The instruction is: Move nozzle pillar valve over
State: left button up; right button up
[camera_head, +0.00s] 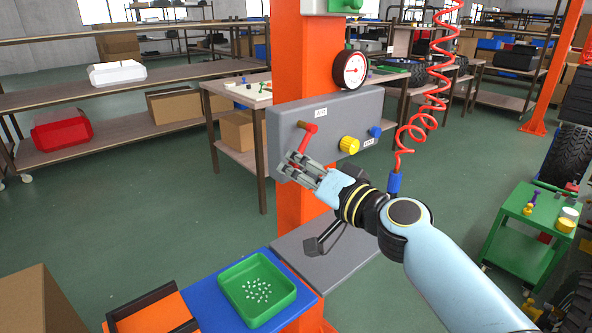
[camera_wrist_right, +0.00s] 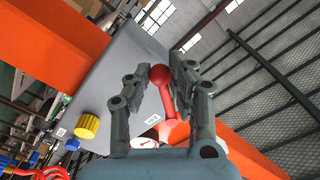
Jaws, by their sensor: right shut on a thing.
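The red lever valve (camera_head: 308,136) is on the grey panel (camera_head: 350,108) of the orange pillar (camera_head: 300,210), in the middle of the head view. My right gripper (camera_head: 289,164) is at the panel's lower left, shut on the valve's lever. In the right wrist view the lever's red ball end (camera_wrist_right: 160,74) and red stem (camera_wrist_right: 167,98) lie between the two fingers (camera_wrist_right: 158,85). The fingers partly hide the lever in the head view. My left gripper is not in view.
A yellow knob (camera_head: 349,145) and a blue knob (camera_head: 375,132) are on the panel, right of the lever. A green tray (camera_head: 236,308) with small white pieces stands below.

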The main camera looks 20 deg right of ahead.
jog(key=shift+o, duration=0.4)
jog(key=shift+w+d+f+b, duration=0.25)
jog(key=shift+d+f+b, duration=0.2)
jog(key=shift+d+b, duration=0.2)
jog(key=shift+r, duration=0.1)
jog(key=shift+d, duration=0.15)
jog(key=shift+o, duration=0.5)
jog(key=shift+w+d+b, duration=0.25)
jog(key=shift+d+b, duration=0.1)
jog(key=shift+d, duration=0.1)
jog(key=shift+o, duration=0.4)
jog(key=shift+w+d, duration=0.2)
jog(key=shift+d, duration=0.3)
